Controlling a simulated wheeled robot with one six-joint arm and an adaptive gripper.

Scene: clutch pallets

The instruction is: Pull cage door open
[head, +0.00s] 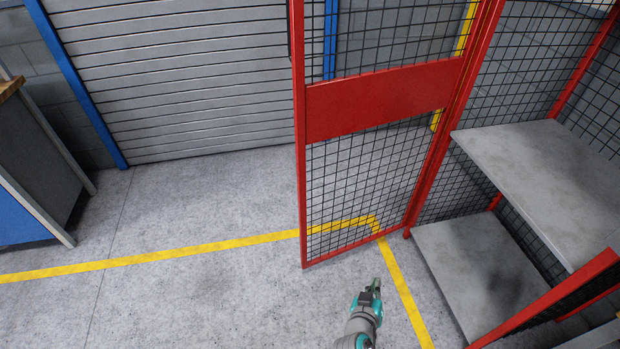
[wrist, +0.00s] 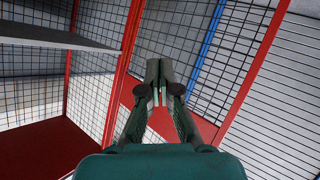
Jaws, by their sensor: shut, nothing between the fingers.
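The cage door (head: 380,100) is a red frame with black mesh and a solid red middle panel. It stands swung out from the cage in the head view, leaving the cage front open on the right. In the wrist view, the door's red outer frame bar (wrist: 258,66) is to the right of the fingers. My gripper (head: 376,285) is in front of and below the door in the head view, apart from it. In the wrist view my gripper (wrist: 158,82) is shut and empty, with the door's panel and mesh behind it.
Inside the cage are a grey upper shelf (head: 545,170) and a lower shelf (head: 470,265). A grey roller shutter (head: 190,80) stands behind. A blue and grey cabinet (head: 35,165) is at the left. Yellow line (head: 200,248) marks the floor, which is clear left of the door.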

